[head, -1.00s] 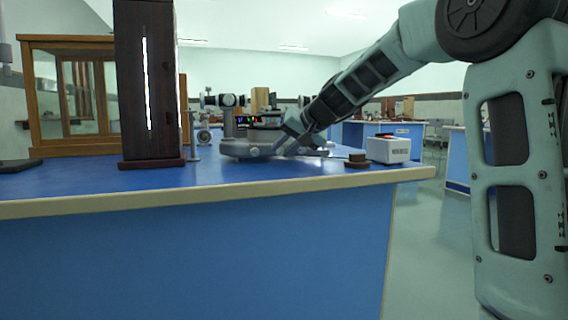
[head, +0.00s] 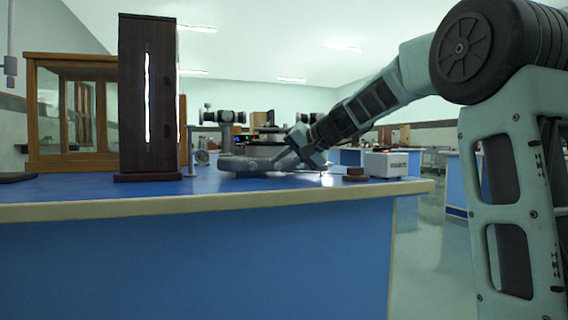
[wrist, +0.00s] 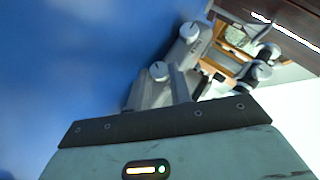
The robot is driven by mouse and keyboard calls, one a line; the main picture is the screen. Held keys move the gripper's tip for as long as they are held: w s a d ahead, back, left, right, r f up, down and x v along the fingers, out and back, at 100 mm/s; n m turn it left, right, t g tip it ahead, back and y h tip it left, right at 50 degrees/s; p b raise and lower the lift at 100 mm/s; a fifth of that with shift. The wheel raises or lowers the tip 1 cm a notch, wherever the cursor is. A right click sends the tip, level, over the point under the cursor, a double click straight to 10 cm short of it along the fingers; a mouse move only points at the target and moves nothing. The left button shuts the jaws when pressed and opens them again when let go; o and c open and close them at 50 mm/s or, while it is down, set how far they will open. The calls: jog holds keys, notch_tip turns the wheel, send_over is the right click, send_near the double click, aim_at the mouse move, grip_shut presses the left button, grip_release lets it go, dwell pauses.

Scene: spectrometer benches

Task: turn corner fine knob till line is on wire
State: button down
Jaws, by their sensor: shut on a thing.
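The grey spectrometer (head: 240,163) stands on the blue bench in the head view, with a dark telescope tube (head: 222,117) above its round base. A small dark panel with coloured marks (head: 254,138) shows behind it; line and wire are too small to make out. My gripper (head: 279,161) reaches down from the right to the right side of the base and is shut on a small part there, apparently the fine knob, which the fingers hide. In the wrist view, pale round-capped grey parts (wrist: 160,72) lie just beyond the gripper mount.
A tall dark lamp housing (head: 165,100) with a bright slit stands left of the spectrometer. A glazed wooden cabinet (head: 45,105) is behind it. The front bench strip is clear.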

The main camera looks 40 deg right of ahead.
jog(key=c, duration=1.3)
grip_release()
jog(key=shift+o, duration=0.2)
jog(key=p+v, duration=0.5)
jog(key=v, duration=1.2)
jog(key=shift+s+r, duration=0.15)
jog(key=shift+s, duration=0.05)
